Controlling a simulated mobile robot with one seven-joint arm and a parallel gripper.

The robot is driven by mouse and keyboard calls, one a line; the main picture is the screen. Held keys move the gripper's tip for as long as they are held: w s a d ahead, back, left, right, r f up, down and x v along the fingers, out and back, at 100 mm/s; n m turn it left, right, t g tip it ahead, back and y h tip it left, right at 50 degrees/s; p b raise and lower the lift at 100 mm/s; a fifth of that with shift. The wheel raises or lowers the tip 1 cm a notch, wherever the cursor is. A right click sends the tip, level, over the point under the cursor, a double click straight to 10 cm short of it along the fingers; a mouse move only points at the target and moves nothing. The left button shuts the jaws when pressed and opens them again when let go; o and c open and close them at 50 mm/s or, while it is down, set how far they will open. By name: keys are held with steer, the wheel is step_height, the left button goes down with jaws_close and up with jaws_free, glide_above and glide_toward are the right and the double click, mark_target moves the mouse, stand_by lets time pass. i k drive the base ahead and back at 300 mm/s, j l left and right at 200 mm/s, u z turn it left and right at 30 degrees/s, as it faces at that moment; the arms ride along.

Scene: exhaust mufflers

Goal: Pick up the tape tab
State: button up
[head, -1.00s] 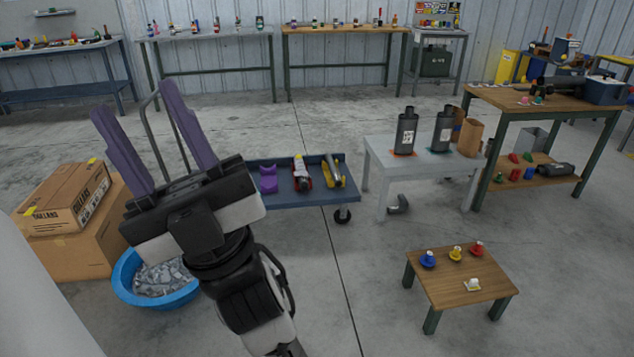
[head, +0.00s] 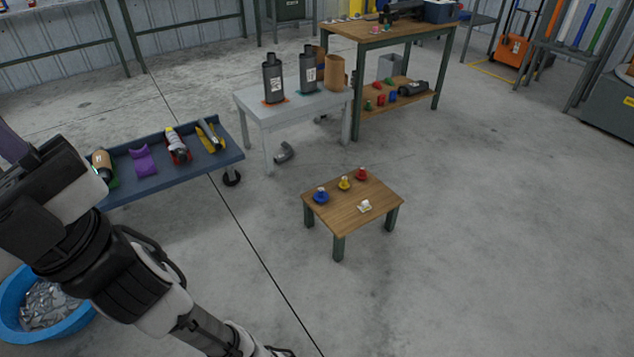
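A small white piece with a pale yellow edge (head: 365,206) lies near the front right of a low wooden table (head: 350,213). It may be the tape tab, but it is too small to be sure. My gripper (head: 14,143) is at the far left edge of the head view, far from the low table. Only part of one purple finger shows. The other finger and both tips are out of frame, so its opening and anything between the fingers are hidden.
Blue (head: 321,196), yellow (head: 344,184) and red (head: 361,174) pieces stand on the low table. A blue cart (head: 200,172) holds several parts. A grey table (head: 262,109) carries dark mufflers. Floor to the right of the low table is clear.

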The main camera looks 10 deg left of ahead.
mark_target(365, 205)
steer(key=i+j+z, duration=0.1)
steer(key=z, duration=0.3)
steer(key=i+j+z, duration=0.1)
steer(key=z, duration=0.3)
steer(key=i+j+z, duration=0.15)
steer(key=j, duration=0.15)
steer(key=i+j+z, duration=0.15)
steer(key=j, duration=0.2)
steer(key=i+j+z, duration=0.15)
steer(key=j, duration=0.15)
steer(key=i+j, duration=0.1)
steer(key=j, duration=0.25)
steer(key=i+j+z, duration=0.15)
steer(key=j, duration=0.2)
steer(key=i+j, duration=0.1)
steer(key=j, duration=0.25)
steer(key=i+j, duration=0.1)
steer(key=j, duration=0.3)
steer(key=i+j, duration=0.15)
steer(key=j, duration=0.25)
steer(key=i+j, duration=0.1)
steer(key=j, duration=0.3)
steer(key=i+j+z, duration=0.1)
steer(key=j, duration=0.35)
steer(key=i+j, duration=0.15)
steer(key=j, duration=0.25)
